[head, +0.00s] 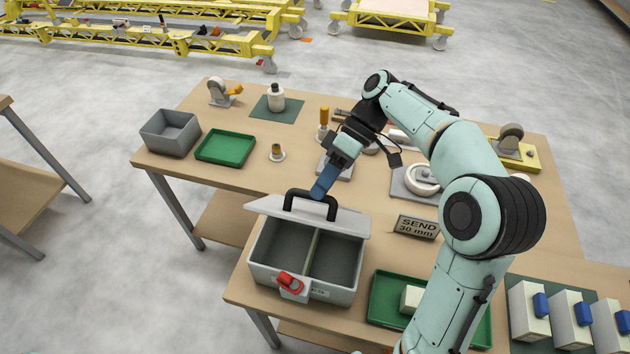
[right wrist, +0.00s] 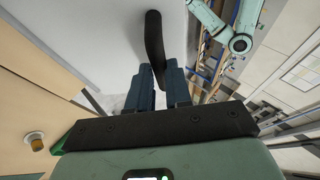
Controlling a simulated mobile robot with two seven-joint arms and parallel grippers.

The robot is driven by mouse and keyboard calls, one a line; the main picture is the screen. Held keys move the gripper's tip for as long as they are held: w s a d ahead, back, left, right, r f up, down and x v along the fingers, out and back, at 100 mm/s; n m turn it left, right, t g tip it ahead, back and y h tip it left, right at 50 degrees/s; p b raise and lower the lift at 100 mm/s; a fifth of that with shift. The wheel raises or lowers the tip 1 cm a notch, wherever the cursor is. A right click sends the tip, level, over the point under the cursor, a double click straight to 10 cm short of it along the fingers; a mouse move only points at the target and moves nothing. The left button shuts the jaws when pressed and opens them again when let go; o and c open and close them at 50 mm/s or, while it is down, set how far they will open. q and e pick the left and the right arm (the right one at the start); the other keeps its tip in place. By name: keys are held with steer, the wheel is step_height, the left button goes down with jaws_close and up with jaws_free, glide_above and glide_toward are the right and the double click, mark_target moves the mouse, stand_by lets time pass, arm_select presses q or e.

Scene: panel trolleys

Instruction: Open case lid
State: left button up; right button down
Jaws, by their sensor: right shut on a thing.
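The grey case (head: 262,276) sits near the front left of the table, with two empty compartments and a divider. Its pale grey lid (head: 352,222) is raised and tilted back at the case's far side, so the inside shows. A black handle (head: 288,206) is on the lid; it also shows in the right wrist view (right wrist: 153,35). My right gripper (head: 321,190) is shut on the handle, its blue fingers on either side of it in the right wrist view (right wrist: 160,72). A red latch (head: 289,282) is on the case front. My left gripper is not in view.
A green tray (head: 385,312) with a pale block stands right of the case, by a "SEND 30 mm" sign (head: 416,227). A grey bin (head: 170,133) and another green tray (head: 225,148) are behind left. The tabletop just left of the lid is clear.

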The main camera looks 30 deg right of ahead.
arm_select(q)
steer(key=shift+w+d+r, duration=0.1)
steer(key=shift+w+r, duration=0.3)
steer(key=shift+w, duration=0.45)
arm_select(e)
steer(key=shift+w+d+f, duration=0.3)
steer(key=shift+w+d, duration=0.05)
steer(key=shift+d, duration=0.25)
steer(key=shift+y, duration=0.3)
steer(key=c, duration=1.1)
jaws_free()
steer(key=shift+o, duration=0.2)
steer(key=shift+w+d, duration=0.15)
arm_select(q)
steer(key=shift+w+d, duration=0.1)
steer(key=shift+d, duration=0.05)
arm_select(e)
steer(key=shift+r, duration=0.15)
